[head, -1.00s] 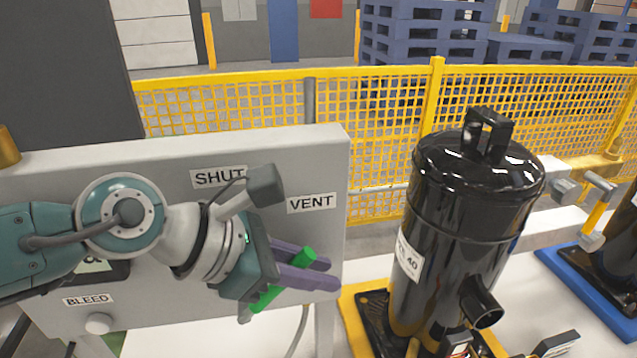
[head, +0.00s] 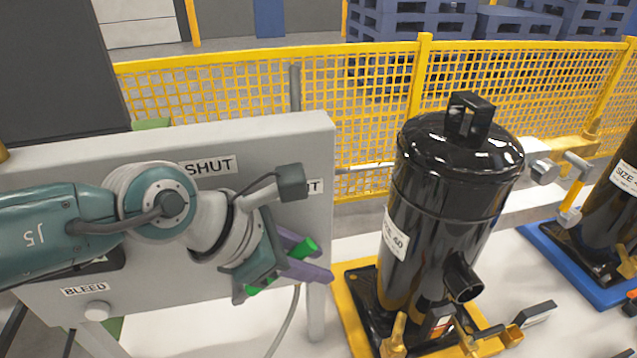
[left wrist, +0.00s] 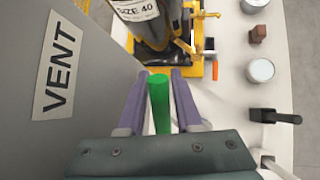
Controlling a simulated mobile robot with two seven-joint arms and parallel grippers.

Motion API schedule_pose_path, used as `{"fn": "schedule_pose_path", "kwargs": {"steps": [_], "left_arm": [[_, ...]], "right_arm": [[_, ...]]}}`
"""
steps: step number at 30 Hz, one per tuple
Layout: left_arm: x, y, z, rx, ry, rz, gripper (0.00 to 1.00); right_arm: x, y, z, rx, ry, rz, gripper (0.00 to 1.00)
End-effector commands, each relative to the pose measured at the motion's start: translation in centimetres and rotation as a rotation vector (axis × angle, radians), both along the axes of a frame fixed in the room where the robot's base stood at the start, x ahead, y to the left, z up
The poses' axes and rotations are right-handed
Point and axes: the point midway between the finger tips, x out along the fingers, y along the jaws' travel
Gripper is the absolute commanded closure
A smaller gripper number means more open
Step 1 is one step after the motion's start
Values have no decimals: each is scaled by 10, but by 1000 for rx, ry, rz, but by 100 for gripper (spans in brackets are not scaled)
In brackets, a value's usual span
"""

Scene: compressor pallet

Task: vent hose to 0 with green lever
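The green lever (head: 307,245) sticks out from the grey panel (head: 318,150), close to the VENT label, which my gripper half hides in the head view. My left gripper (head: 308,260) has its two purple fingers on either side of the lever and looks shut on it. In the left wrist view the lever (left wrist: 159,100) fills most of the gap between the fingers, and the VENT label (left wrist: 58,65) is to the left. The SHUT label (head: 208,167) is further left on the panel. The hose (head: 283,320) hangs below the panel. My arm hides the gauge. My right gripper is not in view.
A black SIZE 40 compressor (head: 450,180) stands on a yellow base (head: 350,290) right of the panel. A BLEED knob (head: 97,311) is at the panel's lower left. A yellow mesh fence (head: 230,90) runs behind. A second compressor (head: 615,210) stands far right.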

Motion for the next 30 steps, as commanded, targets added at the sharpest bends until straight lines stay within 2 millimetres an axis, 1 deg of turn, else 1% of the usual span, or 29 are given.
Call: {"fn": "schedule_pose_path", "kwargs": {"steps": [7,10,15,19,24,30], "left_arm": [[0,0,1,-1,0,0,65],[-2,3,7,-2,-1,0,65],[-11,18,27,1,-2,-1,65],[-20,31,44,1,-2,-2,65],[-29,45,61,0,-1,1,65],[-35,54,73,0,0,0,65]], "right_arm": [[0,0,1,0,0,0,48],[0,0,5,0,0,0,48],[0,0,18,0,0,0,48],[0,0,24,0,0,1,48],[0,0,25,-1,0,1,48],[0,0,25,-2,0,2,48]]}}
